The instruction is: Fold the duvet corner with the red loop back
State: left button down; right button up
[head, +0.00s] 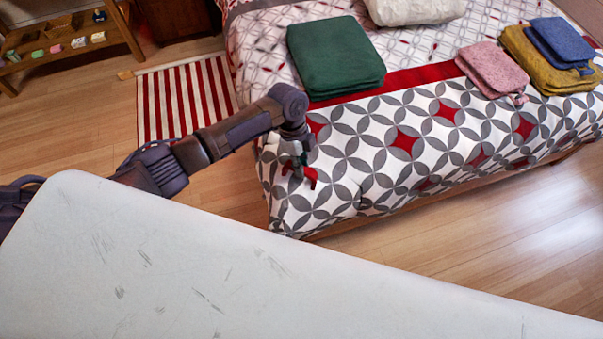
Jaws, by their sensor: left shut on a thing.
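The duvet (385,172), white with grey rings and red diamonds, covers the bed and hangs over its near side. My left arm reaches in from the left to the duvet's near left corner. My left gripper (299,172) is there, shut on the red loop (311,178), which shows beside its fingers. The fingers partly hide the loop. The corner cloth below hangs down toward the floor. My right gripper is not in view.
A folded green blanket (335,57), pink towels (492,70), blue and mustard towels (548,62) and a pale pillow (414,8) lie on the bed. A striped rug (185,100) and wooden shelf (75,38) are left. A large white surface (230,265) fills the foreground.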

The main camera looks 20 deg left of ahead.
pick_arm(q)
jog(key=shift+w+d+r+g+b, duration=0.1)
jog(key=shift+w+r+g+b, duration=0.2)
jog(key=shift+w, duration=0.15)
jog(key=shift+w+d+r+g+b, duration=0.1)
jog(key=shift+w+r+g+b, duration=0.15)
jog(key=shift+w, duration=0.15)
jog(key=shift+r, duration=0.2)
